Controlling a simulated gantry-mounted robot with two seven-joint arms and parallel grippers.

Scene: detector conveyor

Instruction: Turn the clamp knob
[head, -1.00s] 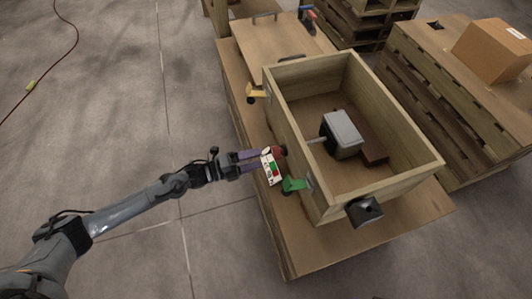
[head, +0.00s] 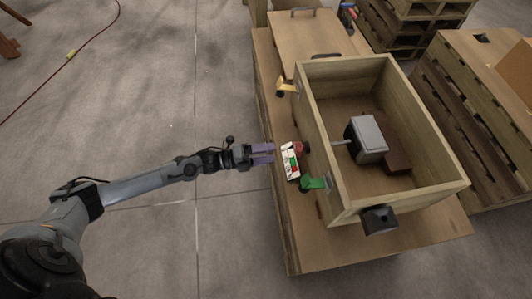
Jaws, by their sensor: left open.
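A small round red knob (head: 302,147) sits on the outer left side of the wooden box (head: 335,205), in line with a light shaft (head: 341,142) inside the box that reaches a grey block (head: 368,135). Next to the knob is a white panel (head: 288,163) with red and green marks. My left gripper (head: 272,153) comes in from the left with its purple fingers apart. It is empty, just left of the panel and knob, with a small gap to them. My right gripper is out of view.
A green handle (head: 313,184) and a yellow handle (head: 286,85) stick out from the box's left side. A black fitting (head: 379,220) is on the front wall. The wooden table (head: 430,227) carries the box. Open floor lies to the left.

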